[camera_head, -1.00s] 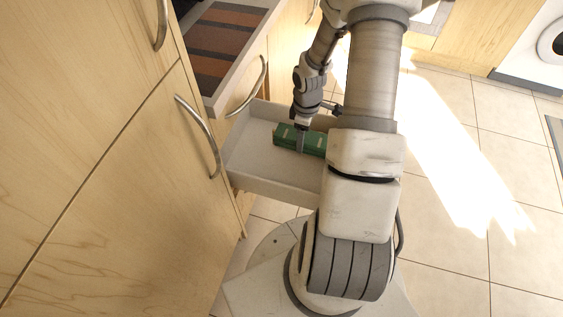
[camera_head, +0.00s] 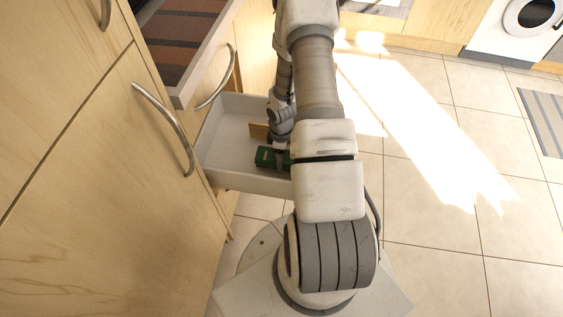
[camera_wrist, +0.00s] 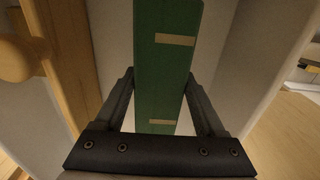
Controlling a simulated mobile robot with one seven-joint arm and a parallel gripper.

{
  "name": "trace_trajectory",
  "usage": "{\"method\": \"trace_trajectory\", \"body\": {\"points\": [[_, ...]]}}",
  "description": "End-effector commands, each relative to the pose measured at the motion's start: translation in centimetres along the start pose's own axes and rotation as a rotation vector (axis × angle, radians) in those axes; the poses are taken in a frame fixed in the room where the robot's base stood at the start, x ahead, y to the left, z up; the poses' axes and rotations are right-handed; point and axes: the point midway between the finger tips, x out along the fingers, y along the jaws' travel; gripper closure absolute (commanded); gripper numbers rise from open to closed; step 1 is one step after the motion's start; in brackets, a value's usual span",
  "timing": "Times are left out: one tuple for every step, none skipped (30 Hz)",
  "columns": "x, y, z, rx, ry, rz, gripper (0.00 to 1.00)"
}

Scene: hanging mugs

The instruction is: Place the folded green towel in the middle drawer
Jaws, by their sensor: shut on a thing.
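The folded green towel (camera_head: 265,157), a compact block with tan bands, is held inside or just over the open white drawer (camera_head: 226,146), towards its near right part. I cannot tell whether it touches the drawer floor. My gripper (camera_head: 279,152) is shut on it from above. In the wrist view the towel (camera_wrist: 165,75) runs lengthwise between the two fingers of my gripper (camera_wrist: 161,85), with pale surfaces on both sides. My arm hides the right part of the drawer in the head view.
A tall wooden cabinet door (camera_head: 90,160) with a metal handle stands at left. Tiled floor (camera_head: 430,130) at right is clear.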

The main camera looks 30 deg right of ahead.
Motion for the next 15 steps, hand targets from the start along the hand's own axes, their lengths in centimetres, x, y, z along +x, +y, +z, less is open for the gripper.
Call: {"method": "trace_trajectory", "body": {"points": [[1.1,-0.1,0.0,-0.001,-0.001,-0.002,0.95],[1.6,-0.1,0.0,-0.001,-0.001,-0.002,0.95],[2.2,-0.1,0.0,-0.001,-0.001,-0.002,0.95],[2.6,-0.1,0.0,-0.001,-0.001,-0.001,0.95],[2.8,0.0,0.0,0.0,-0.001,-0.001,0.95],[2.9,0.0,0.0,0.0,-0.001,0.0,0.95],[2.9,0.0,0.0,0.0,0.0,0.0,0.95],[2.8,0.0,0.0,0.0,0.0,0.0,0.95],[2.8,0.0,0.0,0.0,0.0,0.0,0.95],[2.8,0.0,0.0,0.0,0.0,0.0,0.95],[2.8,0.0,0.0,0.0,0.0,0.0,0.95],[2.8,0.0,0.0,0.0,0.0,0.0,0.95],[2.8,0.0,0.0,0.0,0.0,0.0,0.95],[2.9,0.0,0.0,0.0,0.0,0.0,0.95],[3.1,0.0,0.0,0.0,0.0,0.0,0.95]]}}
